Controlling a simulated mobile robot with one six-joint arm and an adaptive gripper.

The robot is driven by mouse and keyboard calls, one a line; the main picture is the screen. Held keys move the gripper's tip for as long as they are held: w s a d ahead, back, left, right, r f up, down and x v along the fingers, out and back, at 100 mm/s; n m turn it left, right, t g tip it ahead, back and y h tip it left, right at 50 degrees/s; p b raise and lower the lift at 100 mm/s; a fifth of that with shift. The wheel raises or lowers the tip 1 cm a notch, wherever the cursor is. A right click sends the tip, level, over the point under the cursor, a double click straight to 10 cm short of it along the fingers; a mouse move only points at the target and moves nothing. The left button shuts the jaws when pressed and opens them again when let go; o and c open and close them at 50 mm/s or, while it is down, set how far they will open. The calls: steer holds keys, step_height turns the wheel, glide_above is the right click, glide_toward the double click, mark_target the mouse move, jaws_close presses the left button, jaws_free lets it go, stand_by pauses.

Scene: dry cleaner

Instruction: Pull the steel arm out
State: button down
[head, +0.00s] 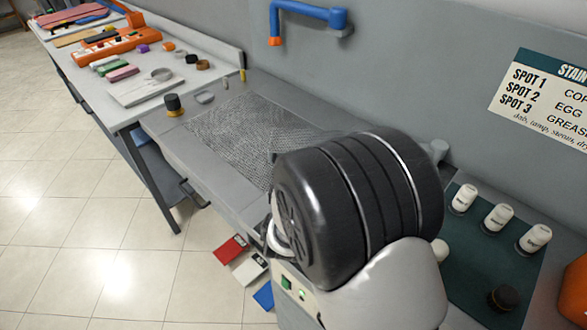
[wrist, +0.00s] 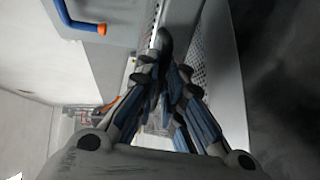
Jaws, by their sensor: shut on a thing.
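In the wrist view, my gripper (wrist: 164,70) has its fingers closed around a rounded dark grey metal end, which looks like the steel arm (wrist: 164,42). This end lies beside the perforated board, and much of it is hidden by the fingers. In the head view my own black arm link hides the gripper and most of the steel arm. A short grey cylinder (head: 439,151) shows just right of that link near the wall; I cannot tell whether it belongs to the steel arm.
The mesh-topped board (head: 235,125) lies left of my arm. A blue wall arm with an orange tip (head: 308,12) hangs above it. White bottles (head: 498,217) stand on a dark mat at right. A cluttered side table (head: 120,110) is at left. Red, white and blue items lie on the floor.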

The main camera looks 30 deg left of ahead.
steer(key=shift+s+d+f, duration=0.1)
steer(key=shift+d+f, duration=0.05)
steer(key=shift+f, duration=0.1)
steer(key=c, duration=2.1)
jaws_free()
steer(key=shift+o, duration=0.7)
steer(key=shift+s+d+r, duration=0.15)
steer(key=shift+s, duration=0.05)
steer(key=shift+o, duration=1.2)
steer(key=shift+w+r, duration=0.1)
steer(key=v, duration=1.2)
